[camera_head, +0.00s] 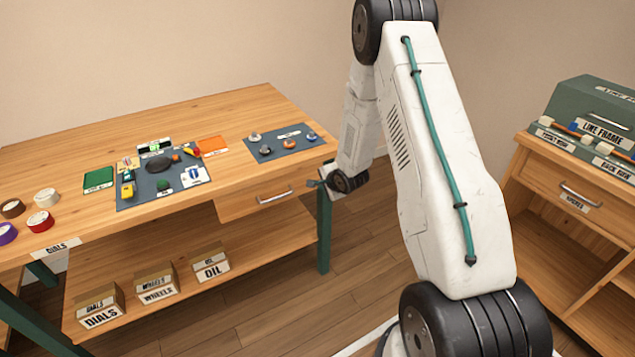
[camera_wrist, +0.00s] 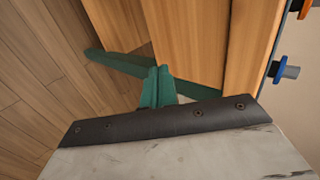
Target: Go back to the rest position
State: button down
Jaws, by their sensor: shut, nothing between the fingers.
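My gripper (camera_head: 317,184) is at the end of my bent white arm, beside the right end of the wooden workbench (camera_head: 120,125), in front of its drawer corner. In the wrist view my gripper's teal fingers (camera_wrist: 158,86) are together with nothing between them. Beyond them are the bench's wood, a green bench leg and the plank floor. The fingers are small in the head view and partly blend with the green leg (camera_head: 324,235).
A dark mat (camera_head: 283,148) with several knobs lies near the bench's right end. Another mat (camera_head: 140,196) holds small parts. Tape rolls (camera_head: 40,222) stand at left; labelled boxes (camera_head: 210,263) sit on the lower shelf. A wooden cabinet (camera_head: 570,190) stands at right. Floor shows between.

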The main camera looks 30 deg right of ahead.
jog(key=s+d+r+n+g+h, duration=0.1)
jog(key=s+r+n+g, duration=0.2)
jog(key=s, duration=0.6)
jog(key=s+r+n+g, duration=0.3)
jog(key=s, duration=0.6)
jog(key=s+a+r+n, duration=0.4)
jog(key=s+r, duration=0.4)
jog(key=r, duration=0.2)
jog(key=s+a+r+n+g, duration=0.1)
jog(key=s+a+r+n, duration=0.3)
jog(key=s+a+r, duration=0.3)
jog(key=s+a+r+n+g+y, duration=0.1)
jog(key=s+a+r+n, duration=0.2)
jog(key=s+a+r, duration=0.3)
jog(key=s+r, duration=0.4)
jog(key=r, duration=0.5)
jog(key=shift+a+n, duration=0.2)
jog(key=shift+n, duration=0.2)
